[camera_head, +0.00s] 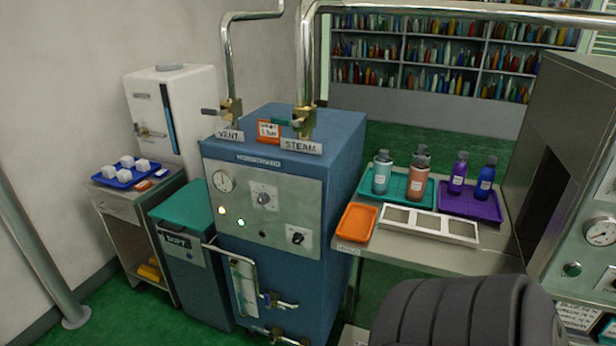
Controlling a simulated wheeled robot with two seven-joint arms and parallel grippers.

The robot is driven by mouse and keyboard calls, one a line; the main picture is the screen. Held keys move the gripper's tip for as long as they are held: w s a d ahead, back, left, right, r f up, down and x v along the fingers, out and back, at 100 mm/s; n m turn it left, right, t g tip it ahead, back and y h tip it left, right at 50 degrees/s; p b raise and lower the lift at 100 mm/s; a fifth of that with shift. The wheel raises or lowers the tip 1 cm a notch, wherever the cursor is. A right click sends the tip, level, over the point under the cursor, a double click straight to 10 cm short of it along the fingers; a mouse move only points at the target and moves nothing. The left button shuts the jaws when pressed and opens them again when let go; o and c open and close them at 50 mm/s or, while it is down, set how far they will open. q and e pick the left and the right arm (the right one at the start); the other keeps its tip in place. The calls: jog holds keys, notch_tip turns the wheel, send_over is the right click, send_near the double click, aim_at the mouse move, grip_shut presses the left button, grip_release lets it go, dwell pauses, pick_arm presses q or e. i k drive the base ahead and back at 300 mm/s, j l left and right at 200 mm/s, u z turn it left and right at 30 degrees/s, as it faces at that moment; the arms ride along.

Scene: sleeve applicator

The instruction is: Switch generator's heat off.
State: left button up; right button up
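The generator (285,165) is a blue cabinet with a pale front panel, left of the picture's middle. The panel has a round gauge (223,181), a dark knob (263,198) with a marked plate, and a black rotary switch (297,238) at lower right. Two small lamps glow, one warm white (222,210) and one greenish (240,222). The lettering by the controls is too small to read, so I cannot tell which one is the heat switch. Neither of my grippers is in view.
Vent and steam valves with pipes (307,60) rise from the generator's top. A sight glass and small valves (265,298) project from its lower front. A teal bin (190,235) stands left, a table with trays (430,250) right. A dark ribbed shape (470,315) fills the lower right foreground.

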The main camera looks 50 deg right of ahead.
aim_at(298, 237)
jog(key=z, duration=1.4)
